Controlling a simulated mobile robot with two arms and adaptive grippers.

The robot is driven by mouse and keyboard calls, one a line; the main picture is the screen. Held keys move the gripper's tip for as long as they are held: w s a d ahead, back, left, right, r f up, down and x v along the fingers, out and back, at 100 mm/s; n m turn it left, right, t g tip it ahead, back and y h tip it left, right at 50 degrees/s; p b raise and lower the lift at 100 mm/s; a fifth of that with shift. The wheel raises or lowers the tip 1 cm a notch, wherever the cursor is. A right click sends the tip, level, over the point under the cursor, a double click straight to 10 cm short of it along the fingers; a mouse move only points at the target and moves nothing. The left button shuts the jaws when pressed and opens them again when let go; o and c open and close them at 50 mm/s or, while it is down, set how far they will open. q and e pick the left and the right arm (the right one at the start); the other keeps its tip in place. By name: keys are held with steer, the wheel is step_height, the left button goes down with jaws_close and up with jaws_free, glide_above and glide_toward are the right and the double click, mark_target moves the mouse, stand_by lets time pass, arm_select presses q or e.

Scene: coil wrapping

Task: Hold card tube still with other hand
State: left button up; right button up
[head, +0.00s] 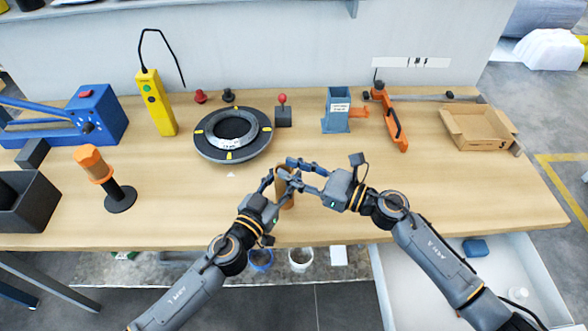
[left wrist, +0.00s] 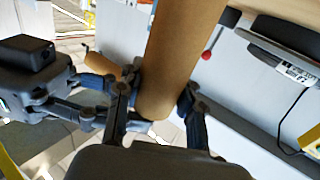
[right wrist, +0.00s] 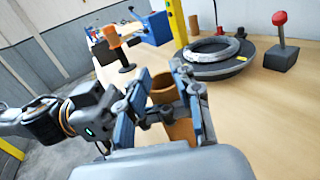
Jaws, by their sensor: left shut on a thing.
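The brown card tube (head: 287,192) stands roughly upright near the table's front edge. My left gripper (left wrist: 155,108) is shut on the tube, with a finger on each side of it. The tube (left wrist: 185,50) fills the middle of the left wrist view. My right gripper (right wrist: 166,108) is open, with its fingers apart and the tube (right wrist: 163,88) showing between them. I cannot tell whether its fingers touch the tube. In the head view my grippers meet at the tube and partly hide it.
A coil (head: 232,125) lies on a round black turntable (head: 205,150). An orange-handled tool (head: 98,168) stands at left. A blue device (head: 95,115), yellow pendant (head: 155,100), blue-grey holder (head: 337,112), orange tool (head: 393,125) and cardboard box (head: 478,128) line the back. The right front table is clear.

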arm_select(q)
steer(key=shift+r, duration=0.15)
arm_select(e)
steer(key=shift+s+d+f, duration=0.1)
steer(key=shift+s+f, duration=0.05)
steer(key=shift+f, duration=0.65)
arm_select(q)
steer(key=shift+w, duration=0.1)
arm_select(e)
steer(key=r+v, duration=0.1)
steer(key=v, duration=1)
steer(key=shift+d+r, duration=0.3)
steer(key=shift+d, duration=0.05)
arm_select(q)
steer(key=shift+f, duration=0.2)
arm_select(e)
steer(key=shift+s, duration=0.1)
arm_select(q)
steer(key=o, duration=1.2)
steer(key=shift+o, duration=0.2)
